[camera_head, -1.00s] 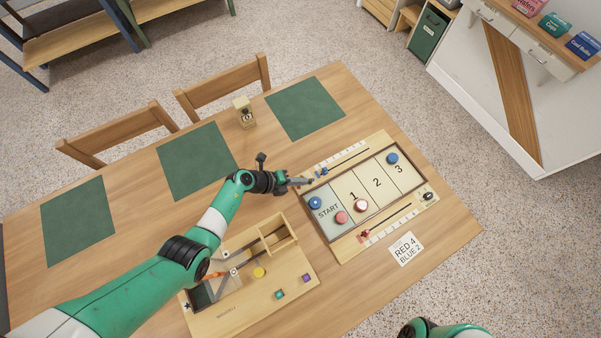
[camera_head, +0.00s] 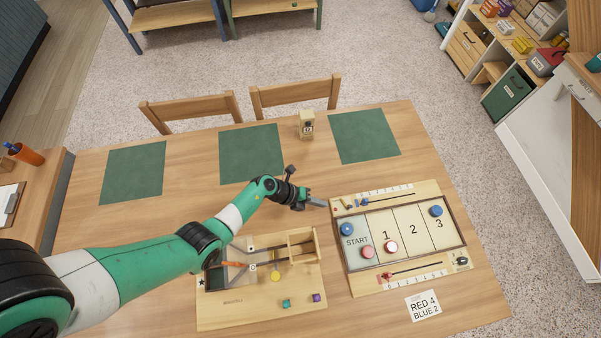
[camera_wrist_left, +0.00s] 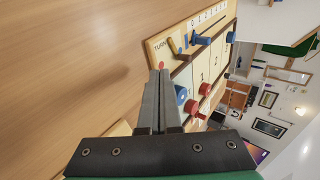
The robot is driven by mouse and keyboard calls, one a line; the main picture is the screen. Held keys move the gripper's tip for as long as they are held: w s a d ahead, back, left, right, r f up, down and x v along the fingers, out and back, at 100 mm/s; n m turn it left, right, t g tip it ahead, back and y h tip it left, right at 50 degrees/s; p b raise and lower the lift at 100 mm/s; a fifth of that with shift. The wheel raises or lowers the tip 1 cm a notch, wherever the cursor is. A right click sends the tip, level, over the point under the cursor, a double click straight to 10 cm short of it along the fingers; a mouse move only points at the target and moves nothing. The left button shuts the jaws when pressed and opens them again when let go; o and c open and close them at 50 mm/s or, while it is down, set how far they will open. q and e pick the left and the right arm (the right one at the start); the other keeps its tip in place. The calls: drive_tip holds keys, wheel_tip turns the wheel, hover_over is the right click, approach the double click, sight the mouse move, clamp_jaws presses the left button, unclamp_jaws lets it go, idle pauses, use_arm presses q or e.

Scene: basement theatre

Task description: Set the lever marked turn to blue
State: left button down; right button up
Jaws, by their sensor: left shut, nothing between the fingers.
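The game board (camera_head: 341,260) lies on the right part of the table. The small wooden lever marked turn (camera_head: 350,204) is at its far left corner; it also shows in the left wrist view (camera_wrist_left: 177,48), beside the letters TURN. A red dot (camera_wrist_left: 161,65) lies on the near side of the lever there. Which colour the lever points to is too small to tell. My left gripper (camera_head: 324,204) is shut and empty, its tips just left of that corner. In the wrist view its fingers (camera_wrist_left: 160,76) end close to the red dot. My right gripper is out of view.
A blue slider peg (camera_wrist_left: 201,40) stands close to the lever. Blue and red pucks, such as the blue one on START (camera_head: 347,229), sit on the board. A wooden box game (camera_head: 262,315) is left of the board. Bare table lies left of my gripper.

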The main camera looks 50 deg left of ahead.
use_arm(q)
drive_tip(key=p+v, duration=0.2)
drive_tip(key=v, duration=0.5)
drive_tip(key=shift+s+d+r, duration=0.2)
drive_tip(key=shift+s+r, duration=0.05)
drive_tip(key=shift+r, duration=0.2)
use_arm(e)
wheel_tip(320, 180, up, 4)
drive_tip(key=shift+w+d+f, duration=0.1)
